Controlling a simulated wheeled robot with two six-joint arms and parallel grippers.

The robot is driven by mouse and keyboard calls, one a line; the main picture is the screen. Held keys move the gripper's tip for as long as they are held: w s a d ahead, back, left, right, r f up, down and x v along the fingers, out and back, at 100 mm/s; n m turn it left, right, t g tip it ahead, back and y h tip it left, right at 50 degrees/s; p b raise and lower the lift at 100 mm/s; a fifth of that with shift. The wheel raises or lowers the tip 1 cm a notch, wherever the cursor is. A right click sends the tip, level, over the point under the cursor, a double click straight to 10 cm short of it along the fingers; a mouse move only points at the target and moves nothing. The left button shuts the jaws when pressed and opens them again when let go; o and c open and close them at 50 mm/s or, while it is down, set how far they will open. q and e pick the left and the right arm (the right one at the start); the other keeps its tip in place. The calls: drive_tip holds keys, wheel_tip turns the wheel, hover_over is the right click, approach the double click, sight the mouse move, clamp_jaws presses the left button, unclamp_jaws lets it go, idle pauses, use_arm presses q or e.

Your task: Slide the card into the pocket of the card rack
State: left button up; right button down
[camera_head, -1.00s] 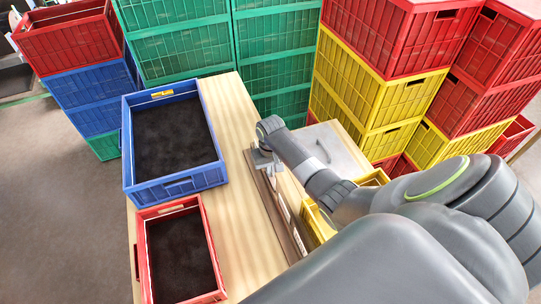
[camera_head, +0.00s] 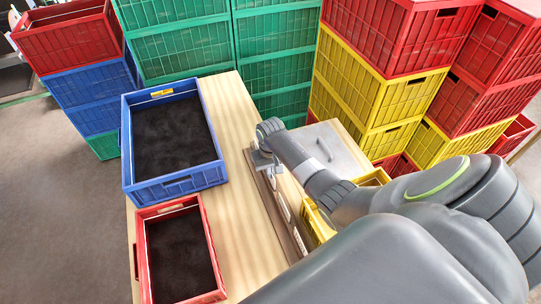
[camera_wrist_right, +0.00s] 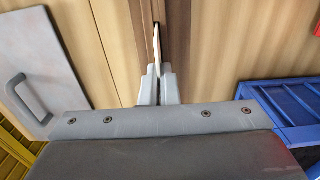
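The card (camera_wrist_right: 157,48) shows nearly edge-on as a thin pale strip in the right wrist view. My right gripper (camera_wrist_right: 158,72) is shut on it, with one finger on each side. The card rack (camera_head: 277,207) is a long, narrow brown strip on the wooden table, with pale pieces along its right side. It also shows in the right wrist view (camera_wrist_right: 178,30), running away from the fingertips. In the head view my right gripper (camera_head: 262,161) is at the rack's far end. I cannot tell whether the card's tip is inside a pocket. My left gripper is out of view.
A blue crate (camera_head: 176,185) and a red crate (camera_head: 181,298), both with dark insides, stand left on the table (camera_head: 228,110). A grey panel with a handle (camera_wrist_right: 38,55) lies beside the rack. A yellow crate (camera_head: 318,224) is close to my right arm. Stacked crates stand behind.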

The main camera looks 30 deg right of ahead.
drive_tip(key=shift+f, duration=0.6)
drive_tip(key=c, duration=1.6)
unclamp_jaws()
drive_tip(key=shift+r, duration=0.1)
wheel_tip(320, 180, up, 2)
drive_tip(key=shift+r+p, duration=0.1)
drive_tip(key=shift+p, duration=1.05)
drive_tip(key=shift+r, duration=1.8)
